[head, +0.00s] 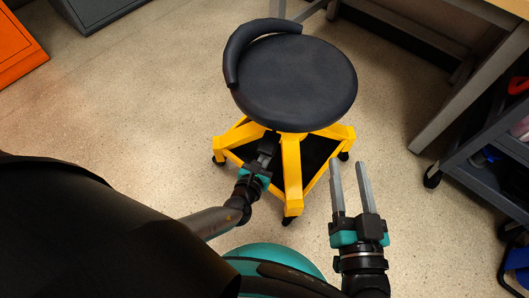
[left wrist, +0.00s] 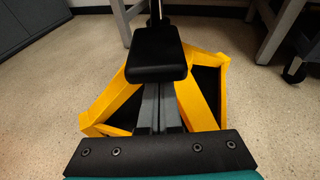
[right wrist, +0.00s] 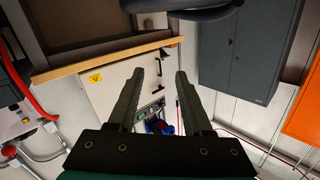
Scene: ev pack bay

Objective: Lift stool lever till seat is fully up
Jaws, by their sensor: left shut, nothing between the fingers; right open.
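The stool has a round black seat (head: 295,85) with a curved backrest, on a yellow base (head: 292,175) with casters. The black lever paddle (left wrist: 157,52) sticks out under the seat towards my left gripper. My left gripper (head: 264,158) is shut and empty, with its fingers (left wrist: 158,105) pointing under the paddle. The paddle hides the fingertips in the left wrist view, and I cannot tell whether they touch it. My right gripper (head: 349,166) is open and empty, to the right of the stool base and apart from it.
A workbench (head: 470,75) stands at the right, with a grey cart (head: 490,165) in front of it. An orange cabinet (head: 18,50) and a grey cabinet (head: 88,12) stand at the far left. The floor left of the stool is clear.

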